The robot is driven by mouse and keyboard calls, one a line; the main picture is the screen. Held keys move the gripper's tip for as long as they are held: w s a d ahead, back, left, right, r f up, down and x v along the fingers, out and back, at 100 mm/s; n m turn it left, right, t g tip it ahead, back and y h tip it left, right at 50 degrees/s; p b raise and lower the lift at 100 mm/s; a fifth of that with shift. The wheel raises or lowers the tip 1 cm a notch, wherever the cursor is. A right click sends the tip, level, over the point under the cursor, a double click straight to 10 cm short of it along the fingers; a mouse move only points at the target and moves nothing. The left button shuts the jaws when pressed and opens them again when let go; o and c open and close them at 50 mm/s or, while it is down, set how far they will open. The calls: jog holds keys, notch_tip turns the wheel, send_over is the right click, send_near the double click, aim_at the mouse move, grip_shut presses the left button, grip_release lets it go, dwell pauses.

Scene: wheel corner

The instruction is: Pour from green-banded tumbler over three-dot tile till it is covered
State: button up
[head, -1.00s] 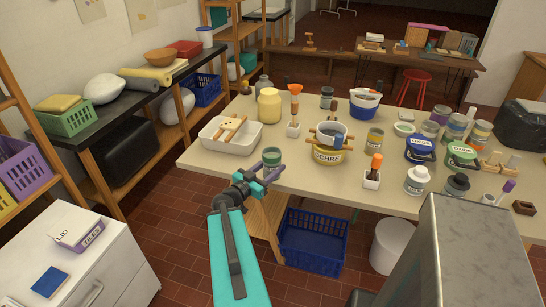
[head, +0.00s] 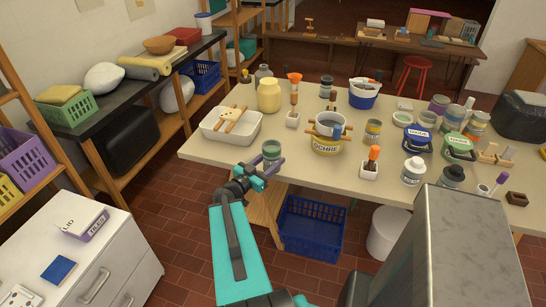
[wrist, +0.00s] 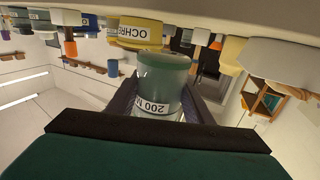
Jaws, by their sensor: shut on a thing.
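The green-banded tumbler (head: 271,151) is in my gripper (head: 264,170), at the near edge of the worktable. It looks roughly upright in the head view. In the wrist view the tumbler (wrist: 163,78) sits between the two dark fingers, with a "200" label partly showing. A pale tile-like piece (head: 232,117) rests with wooden sticks in or over the white tray (head: 215,134), behind and left of the tumbler. Its dots cannot be made out. A white tile with small marks (head: 18,296) lies on the cabinet at lower left; its dot count is unclear.
The ochre tub (head: 328,145) and a stand with an orange-handled tool (head: 370,168) are right of the tumbler. A yellow jar (head: 269,96) stands behind the tray. A blue tile (head: 59,269) lies on the white cabinet (head: 100,262). A blue crate (head: 310,236) is below the table.

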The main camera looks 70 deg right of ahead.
jog(key=shift+w+d+r, duration=0.25)
jog(key=shift+d, duration=0.1)
jog(key=w+d+r+n+t+p, duration=0.1)
jog(key=w+d+r+n+t, duration=0.25)
jog(key=w+d+t, duration=0.35)
jog(key=w+d+r+n+t+p, duration=0.1)
jog(key=w+d+r+n+t, duration=0.25)
jog(key=w+d, duration=0.55)
jog(key=d+f+n+t+y, duration=0.1)
jog(key=d+f+n+t, duration=0.1)
jog(key=d, duration=0.8)
jog(key=shift+w+f+t+p, duration=0.2)
jog(key=shift+f+t+p, duration=0.1)
jog(key=shift+f+t, duration=0.35)
jog(key=shift+w+r+n, duration=0.1)
jog(key=shift+w+n, duration=0.05)
jog(key=shift+n, duration=0.25)
jog(key=shift+w+a+r+n+b, duration=0.1)
jog(key=shift+w+r+n+b, duration=0.1)
jog(key=shift+n+b, duration=0.35)
jog(key=shift+w+a+r+n+b, duration=0.3)
jog(key=shift+n+b, duration=0.85)
jog(key=shift+b, duration=1.2)
jog(key=shift+w+a+f+n+b, duration=0.1)
jog(key=shift+w+n+b, duration=0.4)
jog(key=shift+n+b, duration=1.2)
